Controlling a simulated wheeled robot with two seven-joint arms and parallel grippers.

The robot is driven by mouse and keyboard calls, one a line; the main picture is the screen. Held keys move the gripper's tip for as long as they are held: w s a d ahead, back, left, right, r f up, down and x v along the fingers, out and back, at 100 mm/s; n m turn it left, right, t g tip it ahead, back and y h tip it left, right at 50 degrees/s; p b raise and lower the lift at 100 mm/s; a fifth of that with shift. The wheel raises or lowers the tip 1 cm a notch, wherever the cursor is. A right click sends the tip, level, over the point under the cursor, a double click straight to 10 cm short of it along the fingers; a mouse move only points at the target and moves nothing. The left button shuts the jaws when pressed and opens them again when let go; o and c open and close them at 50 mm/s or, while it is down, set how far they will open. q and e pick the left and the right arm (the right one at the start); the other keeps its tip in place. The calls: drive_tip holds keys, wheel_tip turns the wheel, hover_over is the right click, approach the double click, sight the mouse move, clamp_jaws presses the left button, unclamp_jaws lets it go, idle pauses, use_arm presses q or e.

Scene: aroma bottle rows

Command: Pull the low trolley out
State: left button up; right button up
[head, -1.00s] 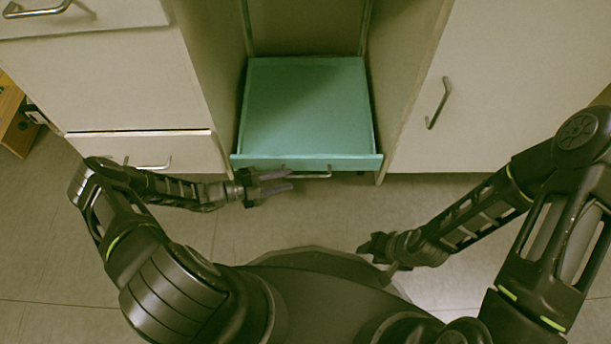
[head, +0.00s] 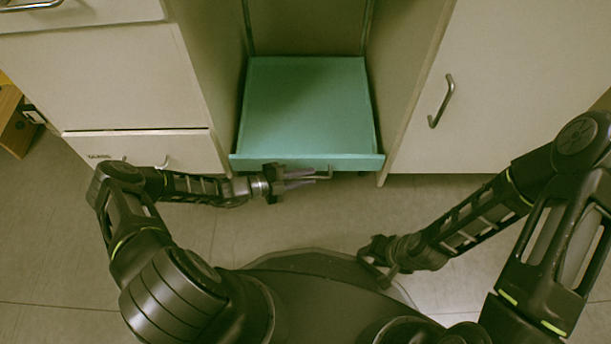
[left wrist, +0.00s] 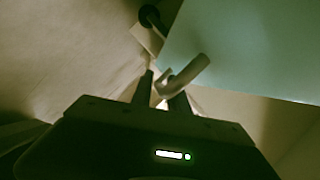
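The low trolley (head: 308,105) is a teal, flat, empty tray in the bay between the cabinets, its front edge near their front faces. Its metal bar handle (head: 328,173) is on the front. It also shows in the left wrist view (left wrist: 190,73), close to the fingers, with the teal trolley (left wrist: 240,50) behind it. My left gripper (head: 308,178) is open at the handle, its fingers pointing right and partly covering it. I cannot tell whether they touch it. My right gripper (head: 372,268) hangs empty over the floor near my base; its finger gap is unclear.
A white drawer cabinet (head: 100,80) stands on the left and a white cabinet door (head: 510,90) with a handle on the right. The floor (head: 300,220) between the trolley and my base is clear. A wooden item (head: 18,130) is at the far left.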

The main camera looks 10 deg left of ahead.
use_arm(q)
clamp_jaws()
idle(1.1)
